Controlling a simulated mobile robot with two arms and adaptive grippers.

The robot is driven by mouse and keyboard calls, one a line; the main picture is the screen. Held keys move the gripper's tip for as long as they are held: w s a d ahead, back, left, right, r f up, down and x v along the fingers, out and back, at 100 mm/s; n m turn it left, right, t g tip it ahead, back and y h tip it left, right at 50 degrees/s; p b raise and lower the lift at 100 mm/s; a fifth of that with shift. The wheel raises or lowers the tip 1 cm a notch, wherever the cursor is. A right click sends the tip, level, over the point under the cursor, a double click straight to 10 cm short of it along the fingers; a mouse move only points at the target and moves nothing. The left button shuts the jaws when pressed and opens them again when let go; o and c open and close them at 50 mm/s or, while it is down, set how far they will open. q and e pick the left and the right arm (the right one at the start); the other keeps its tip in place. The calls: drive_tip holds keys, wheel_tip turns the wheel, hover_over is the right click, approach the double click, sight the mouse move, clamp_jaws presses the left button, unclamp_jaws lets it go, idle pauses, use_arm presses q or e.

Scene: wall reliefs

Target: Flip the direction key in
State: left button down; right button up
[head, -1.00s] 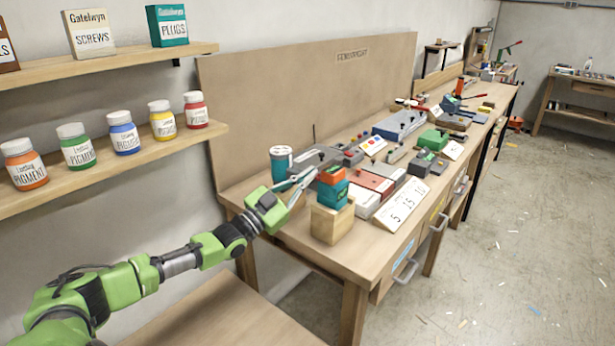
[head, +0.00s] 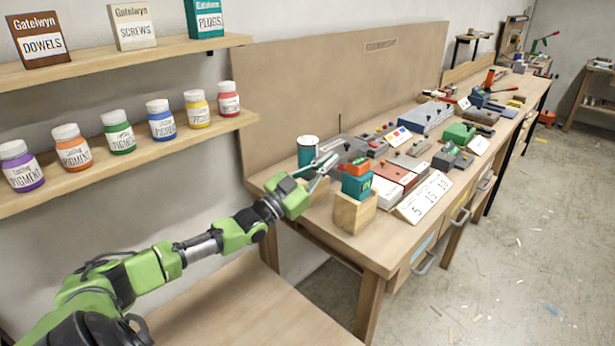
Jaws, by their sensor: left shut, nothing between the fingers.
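My left gripper (head: 322,168) reaches in from the left, shut and empty, at the near left corner of the workbench. Its tips are beside a grey device with a thin upright rod (head: 345,148) and the teal block with an orange top (head: 357,180). I cannot tell whether the tips touch anything. A direction key cannot be made out for sure among the small devices on the bench; it may be hidden or too small. My right gripper is not in view.
The workbench (head: 378,246) carries several devices, including a red-topped box (head: 396,172) and a white number card (head: 424,197). A wooden block (head: 355,212) stands at its near corner. Shelves at left hold pigment jars (head: 72,147) and boxes.

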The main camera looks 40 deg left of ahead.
use_arm(q)
drive_tip(key=v, duration=0.7)
drive_tip(key=shift+s+f, duration=0.15)
idle(0.6)
